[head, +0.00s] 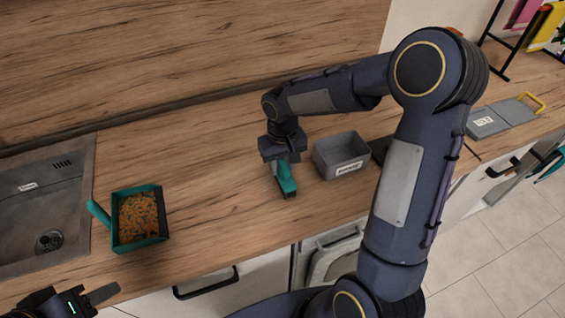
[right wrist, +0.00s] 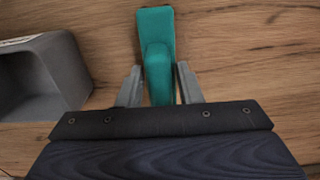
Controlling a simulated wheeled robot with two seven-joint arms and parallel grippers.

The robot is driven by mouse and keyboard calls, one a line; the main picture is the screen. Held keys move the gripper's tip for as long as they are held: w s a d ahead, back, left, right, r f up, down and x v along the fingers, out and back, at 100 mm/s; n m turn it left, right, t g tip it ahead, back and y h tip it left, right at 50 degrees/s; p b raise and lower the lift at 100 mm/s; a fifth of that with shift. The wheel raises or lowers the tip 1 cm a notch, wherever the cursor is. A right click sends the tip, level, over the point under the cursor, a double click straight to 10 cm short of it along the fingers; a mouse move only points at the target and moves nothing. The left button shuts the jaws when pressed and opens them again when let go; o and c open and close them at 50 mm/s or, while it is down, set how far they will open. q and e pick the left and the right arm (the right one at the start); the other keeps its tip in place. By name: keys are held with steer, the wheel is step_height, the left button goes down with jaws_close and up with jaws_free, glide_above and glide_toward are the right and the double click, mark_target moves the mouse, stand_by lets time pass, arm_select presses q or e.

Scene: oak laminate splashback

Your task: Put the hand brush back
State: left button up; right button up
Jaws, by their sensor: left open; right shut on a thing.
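The hand brush (head: 286,178) is teal with a dark edge low on its head. My right gripper (head: 281,161) is shut on it, over the counter just left of a grey bin. In the right wrist view the brush (right wrist: 157,50) points away between the two fingers of my right gripper (right wrist: 158,85). I cannot tell if the brush touches the counter. The grey open bin (head: 340,156) has a white label too small to read; its corner shows in the right wrist view (right wrist: 45,80). My left gripper (head: 95,300) is open and empty at the lower left, partly cut off.
A teal dustpan (head: 117,235) holding orange crumbs stands on the counter (head: 215,190) right of the sink (head: 45,200). A grey board-like item with a yellow handle (head: 505,118) lies at the right. The counter between dustpan and brush is clear.

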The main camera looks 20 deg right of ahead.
steer(key=shift+f, duration=0.2)
steer(key=o, duration=0.9)
steer(key=shift+r, duration=0.1)
step_height(320, 180, up, 12)
steer(key=s+t+y, duration=0.1)
steer(key=s+t, duration=0.1)
steer(key=s, duration=0.5)
steer(key=s+t+y, duration=0.1)
steer(key=s, duration=0.6)
steer(key=s+a+m+t+y, duration=0.1)
steer(key=s+t, duration=0.1)
steer(key=s, duration=0.5)
steer(key=shift+s+a+f+t+y+b, duration=0.1)
steer(key=shift+s+f+t+y+b, duration=0.1)
steer(key=shift+s+t+y+b, duration=0.15)
steer(key=shift+w, duration=0.1)
